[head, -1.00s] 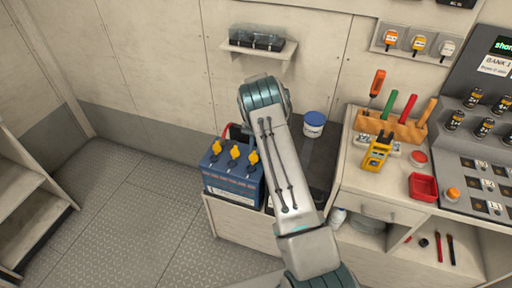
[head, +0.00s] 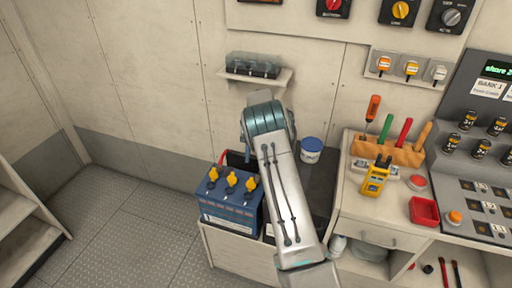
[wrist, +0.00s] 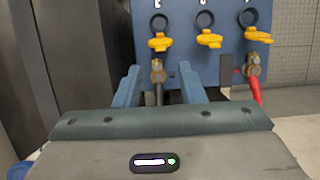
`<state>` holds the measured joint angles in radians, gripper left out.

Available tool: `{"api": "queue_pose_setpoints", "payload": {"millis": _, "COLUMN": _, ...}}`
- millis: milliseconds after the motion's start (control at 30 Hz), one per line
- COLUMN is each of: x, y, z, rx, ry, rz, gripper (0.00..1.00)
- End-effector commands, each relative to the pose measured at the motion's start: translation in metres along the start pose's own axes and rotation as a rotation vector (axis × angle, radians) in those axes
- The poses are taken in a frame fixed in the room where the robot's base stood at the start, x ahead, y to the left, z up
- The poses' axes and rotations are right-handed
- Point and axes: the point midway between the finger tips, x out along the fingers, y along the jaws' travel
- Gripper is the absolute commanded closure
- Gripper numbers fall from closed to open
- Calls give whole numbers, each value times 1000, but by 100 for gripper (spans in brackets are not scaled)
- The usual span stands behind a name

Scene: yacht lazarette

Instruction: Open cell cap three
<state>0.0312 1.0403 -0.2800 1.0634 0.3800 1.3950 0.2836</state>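The blue battery (head: 230,213) stands on a low cabinet left of my arm in the head view. Its three yellow caps (head: 231,179) sit in a row on top. In the wrist view the left cap (wrist: 160,43), middle cap (wrist: 209,40) and right cap (wrist: 257,36) each lie beside a dark round ring. All three look alike; I cannot tell whether any is open. The marks above them are cut off. My gripper (wrist: 158,82) is open and empty, its fingers apart, facing the battery short of the left cap. In the head view my arm hides it.
A brass terminal with a black cable (wrist: 158,72) shows between my fingers. Another with a red cable (wrist: 254,75) is to the right. A white tub with a blue lid (head: 311,149) stands behind my arm. A small shelf (head: 256,75) hangs above.

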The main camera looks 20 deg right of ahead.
Motion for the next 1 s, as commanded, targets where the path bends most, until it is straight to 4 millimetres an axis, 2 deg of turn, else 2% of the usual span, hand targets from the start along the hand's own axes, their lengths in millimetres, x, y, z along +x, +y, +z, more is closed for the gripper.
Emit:
{"api": "queue_pose_setpoints", "payload": {"millis": 167, "x": -38, "y": 0, "z": 0, "rx": -1, "ry": 2, "rz": -1, "gripper": 64}}
{"api": "queue_pose_setpoints", "payload": {"millis": 333, "x": -55, "y": 0, "z": 0, "rx": 0, "ry": -1, "rz": 1, "gripper": 64}}
{"api": "queue_pose_setpoints", "payload": {"millis": 500, "x": -61, "y": 0, "z": 1, "rx": 0, "ry": -2, "rz": 1, "gripper": 64}}
{"api": "queue_pose_setpoints", "payload": {"millis": 933, "x": -61, "y": 0, "z": 1, "rx": 0, "ry": -2, "rz": 1, "gripper": 64}}
{"api": "queue_pose_setpoints", "payload": {"millis": 1000, "x": -68, "y": 1, "z": 5, "rx": -4, "ry": 5, "rz": -3, "gripper": 64}}
